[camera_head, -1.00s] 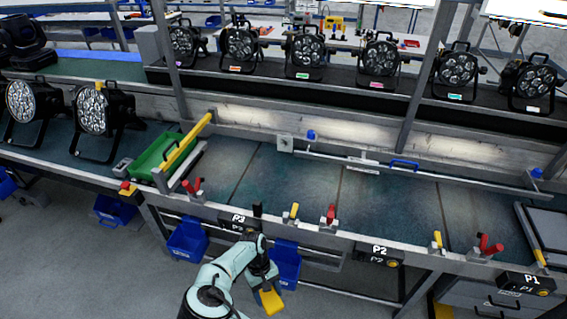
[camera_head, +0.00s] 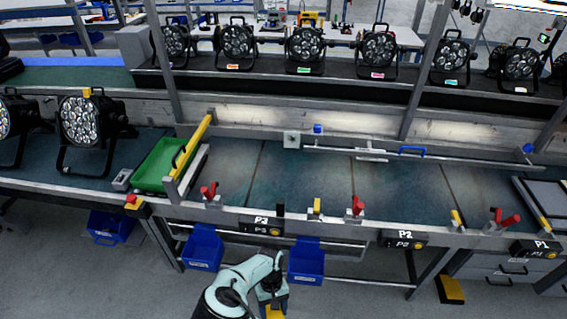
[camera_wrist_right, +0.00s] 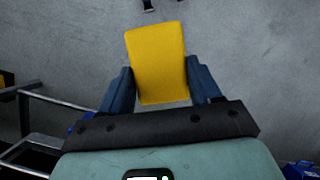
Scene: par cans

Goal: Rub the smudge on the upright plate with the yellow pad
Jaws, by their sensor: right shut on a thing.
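My right gripper (camera_wrist_right: 160,82) is shut on the yellow pad (camera_wrist_right: 158,60), whose broad face shows between the two fingers over grey floor. In the head view the yellow pad (camera_head: 275,312) shows at the bottom edge, partly cut off, below my right gripper (camera_head: 271,300). They hang in front of the bench and below its front rail, apart from it. A small light grey upright plate (camera_head: 291,140) with a dark mark stands at the back of the bench; I cannot tell if the mark is the smudge. My left gripper is out of view.
The bench (camera_head: 310,180) has a clear middle. Red and yellow clamps (camera_head: 355,207) line its front rail. A green tray (camera_head: 157,170) is at the left beside a yellow bar (camera_head: 192,147). Blue bins (camera_head: 306,262) hang below. Stage lamps (camera_head: 82,120) stand left and behind.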

